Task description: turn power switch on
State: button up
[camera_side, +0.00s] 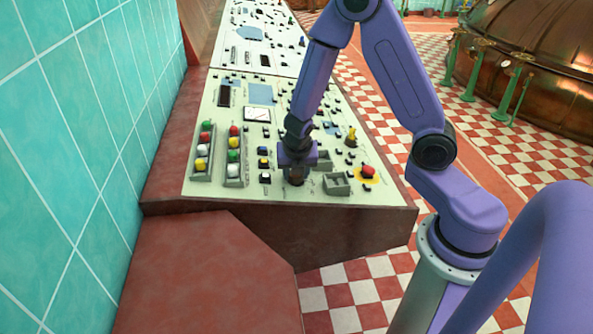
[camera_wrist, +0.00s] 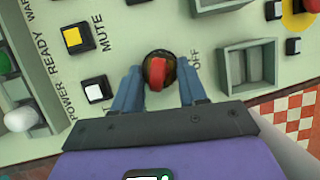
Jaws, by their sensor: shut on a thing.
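The power switch is a round dark knob with a red bar-shaped handle (camera_wrist: 157,76), seen in the wrist view between my fingers, beside a printed "OFF". My gripper (camera_wrist: 158,88) has its two blue fingers on either side of the knob and is shut on it. In the side view my gripper (camera_side: 295,178) is low over the front part of the cream control panel (camera_side: 225,105) and hides the switch there. The knob's red handle points nearly along the line from the panel to my wrist.
Square buttons marked "MUTE" (camera_wrist: 77,38) and "POWER READY" (camera_wrist: 97,90) lie left of the knob. A raised grey box (camera_wrist: 249,66) stands close to the right. A red emergency button (camera_side: 368,172) and a yellow knob (camera_side: 351,136) stick up nearby.

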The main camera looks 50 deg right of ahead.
jog(key=shift+w+m+g+h, duration=0.1)
jog(key=shift+m+g+h, duration=0.2)
jog(key=shift+m, duration=0.7)
jog(key=shift+w+m+g+h, duration=0.1)
jog(key=shift+m+g, duration=0.3)
jog(key=shift+m, duration=1.2)
jog(key=o, duration=1.1)
jog(key=shift+c, duration=0.2)
jog(key=shift+a, duration=0.1)
jog(key=v, duration=1.7)
jog(key=shift+w+a+r, duration=0.15)
jog(key=shift+w+r, duration=0.05)
jog(key=shift+w, duration=0.05)
